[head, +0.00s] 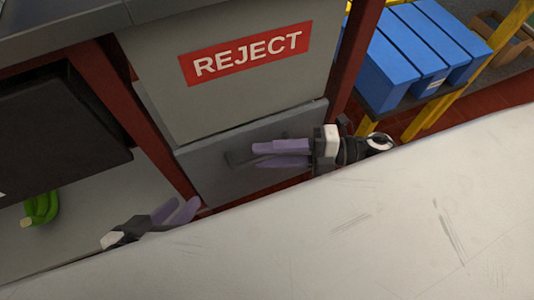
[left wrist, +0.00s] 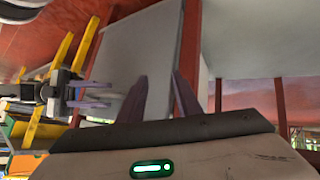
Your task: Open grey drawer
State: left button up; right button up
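The grey drawer (head: 225,180) is below the REJECT panel in the head view and looks shut. Its dark handle (head: 238,158) is on the drawer front. My right gripper (head: 256,155) is at the handle, its two purple fingers apart and pointing left. The handle's near end is partly hidden by the fingers, so I cannot tell whether they touch it. The right gripper also shows in the left wrist view (left wrist: 108,94), fingers apart. My left gripper (head: 186,207) is open and empty, low and left of the drawer; its fingers also show in the left wrist view (left wrist: 160,95).
The REJECT panel (head: 245,55) is above the drawer, between dark red posts. Blue boxes (head: 405,55) stand on a yellow-framed shelf at the right. Green objects (head: 41,208) lie on a grey surface at the left. A large pale surface (head: 380,220) fills the lower right.

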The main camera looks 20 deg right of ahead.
jog(key=shift+a, duration=0.2)
grip_shut()
pick_arm(q)
jog(key=shift+r, duration=0.1)
pick_arm(e)
jog(key=shift+s, duration=0.1)
